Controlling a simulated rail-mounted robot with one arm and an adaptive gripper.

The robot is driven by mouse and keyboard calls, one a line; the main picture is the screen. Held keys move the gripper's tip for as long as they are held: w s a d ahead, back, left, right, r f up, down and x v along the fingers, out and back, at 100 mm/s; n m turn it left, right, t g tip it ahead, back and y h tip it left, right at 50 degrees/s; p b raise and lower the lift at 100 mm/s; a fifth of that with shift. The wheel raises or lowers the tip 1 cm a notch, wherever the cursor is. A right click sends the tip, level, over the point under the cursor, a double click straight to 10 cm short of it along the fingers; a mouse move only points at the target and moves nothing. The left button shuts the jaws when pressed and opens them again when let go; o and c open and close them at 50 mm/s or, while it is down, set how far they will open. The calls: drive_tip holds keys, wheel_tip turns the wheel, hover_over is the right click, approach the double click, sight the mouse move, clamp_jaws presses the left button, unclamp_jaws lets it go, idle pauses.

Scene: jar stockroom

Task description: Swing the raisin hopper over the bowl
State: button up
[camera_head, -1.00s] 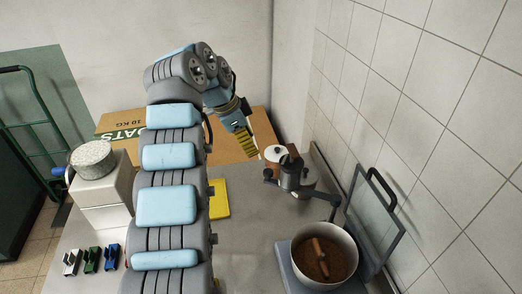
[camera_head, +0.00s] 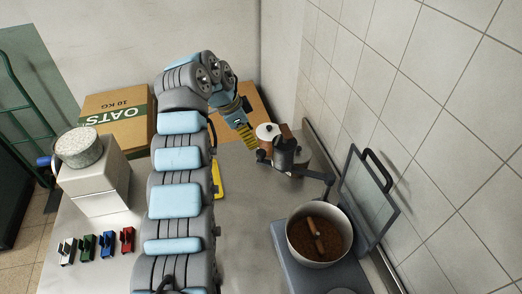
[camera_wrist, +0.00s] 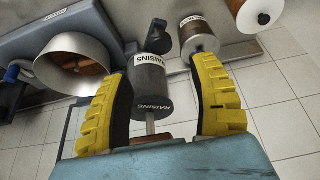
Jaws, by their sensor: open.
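The raisin hopper (camera_head: 284,156) is a dark grey cylinder on a jointed arm beside the tiled wall. In the wrist view the hopper (camera_wrist: 150,88) carries a RAISINS label, and a thin rod runs from it to a brown grip (camera_wrist: 152,139) close to my palm. My gripper (camera_wrist: 162,72) is open, with yellow fingers on both sides of the hopper and its rod; contact cannot be told. The metal bowl (camera_head: 292,240) stands nearer the camera than the hopper, with brown contents and a brown stick-like piece inside. The bowl (camera_wrist: 50,45) is at left in the wrist view, apart from the hopper.
The bowl stands on a grey base (camera_head: 283,262) before an upright framed panel (camera_head: 369,198). A white-lidded jar (camera_head: 267,131) is behind the hopper. An oats box (camera_head: 112,115), a white block (camera_head: 95,188) and coloured clips (camera_head: 107,243) are left.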

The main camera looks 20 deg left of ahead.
sight(261, 152)
drive_tip(key=p+x, duration=0.1)
drive_tip(key=x, duration=0.8)
drive_tip(key=shift+w+p, duration=0.1)
drive_tip(key=shift+p, duration=0.2)
clamp_jaws()
